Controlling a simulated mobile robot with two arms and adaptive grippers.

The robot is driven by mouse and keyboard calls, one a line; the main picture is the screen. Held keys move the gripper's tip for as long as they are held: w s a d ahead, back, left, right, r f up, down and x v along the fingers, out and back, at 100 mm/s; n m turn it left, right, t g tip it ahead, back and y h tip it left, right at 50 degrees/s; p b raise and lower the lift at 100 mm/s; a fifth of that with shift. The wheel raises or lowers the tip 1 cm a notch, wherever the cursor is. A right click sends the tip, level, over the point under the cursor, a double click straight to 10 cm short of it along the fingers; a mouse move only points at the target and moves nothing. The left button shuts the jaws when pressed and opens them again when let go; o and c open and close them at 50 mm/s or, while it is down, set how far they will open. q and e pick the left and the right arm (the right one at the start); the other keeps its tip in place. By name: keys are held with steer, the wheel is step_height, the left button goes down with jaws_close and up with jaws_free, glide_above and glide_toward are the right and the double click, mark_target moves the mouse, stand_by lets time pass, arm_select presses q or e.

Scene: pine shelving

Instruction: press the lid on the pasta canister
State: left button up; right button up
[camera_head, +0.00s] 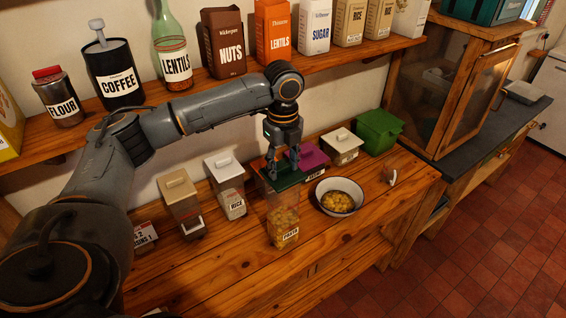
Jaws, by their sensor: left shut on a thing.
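The pasta canister (284,224) is clear, with pasta in its lower part and a PASTA label. It stands upright near the front edge of the wooden counter. A dark green lid (288,183) is over its top; I cannot tell whether it touches the rim or sits flat. My left gripper (283,164) reaches down from above and is shut on the lid, with the fingers partly hiding its handle. My right gripper does not show.
A bowl of pasta (341,196) stands just right of the canister. A rice canister (226,188) and a tan-lidded canister (181,203) stand left. Behind are a purple-lidded canister (311,158), a cream-lidded one (341,146) and a green box (378,130). A loaded shelf (215,92) hangs above.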

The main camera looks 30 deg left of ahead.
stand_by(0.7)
arm_select(q)
steer(key=shift+f, duration=0.4)
stand_by(2.2)
steer(key=o, duration=1.4)
steer(key=shift+c, duration=0.2)
steer(key=o, duration=0.5)
steer(key=shift+r, duration=3.5)
steer(key=shift+c, duration=0.2)
